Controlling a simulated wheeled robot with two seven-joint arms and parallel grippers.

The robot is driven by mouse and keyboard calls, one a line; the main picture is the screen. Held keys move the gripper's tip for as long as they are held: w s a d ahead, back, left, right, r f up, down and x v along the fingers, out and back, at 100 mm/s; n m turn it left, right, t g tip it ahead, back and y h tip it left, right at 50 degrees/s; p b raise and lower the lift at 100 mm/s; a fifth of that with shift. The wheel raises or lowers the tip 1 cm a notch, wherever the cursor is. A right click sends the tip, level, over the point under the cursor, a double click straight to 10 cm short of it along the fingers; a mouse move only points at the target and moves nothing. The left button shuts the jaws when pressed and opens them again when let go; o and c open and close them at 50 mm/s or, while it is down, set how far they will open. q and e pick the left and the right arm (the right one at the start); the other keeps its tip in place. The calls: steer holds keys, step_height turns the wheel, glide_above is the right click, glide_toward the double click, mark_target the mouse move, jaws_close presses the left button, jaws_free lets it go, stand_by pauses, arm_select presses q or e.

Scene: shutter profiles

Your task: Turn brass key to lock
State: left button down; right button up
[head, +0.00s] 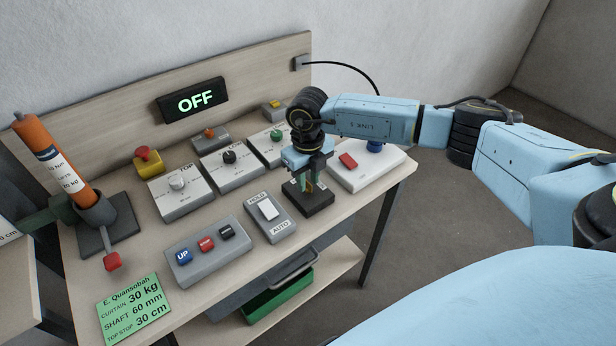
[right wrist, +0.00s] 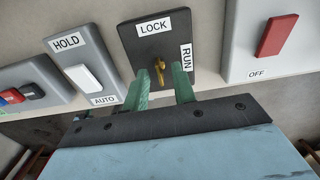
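The brass key (right wrist: 160,64) stands in a black key switch plate (right wrist: 178,30) marked LOCK at the top and RUN at the right in the right wrist view. The key's handle lies roughly in line with the LOCK label, slightly tilted. My right gripper (right wrist: 161,72) is open, its two green fingers on either side of the key with visible gaps. In the head view my right gripper (head: 306,184) points down over the black switch plate (head: 312,204) and hides the key. My left gripper is out of view.
Left of the plate is a HOLD/AUTO switch (head: 268,209); right is a white box with a red rocker (head: 348,160). Several control boxes stand behind, under a display reading OFF (head: 195,101). An UP button box (head: 206,252) and a green card (head: 134,308) lie nearer the front.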

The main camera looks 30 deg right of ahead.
step_height(320, 180, up, 13)
steer(key=shift+r, duration=0.2)
stand_by(0.4)
stand_by(0.3)
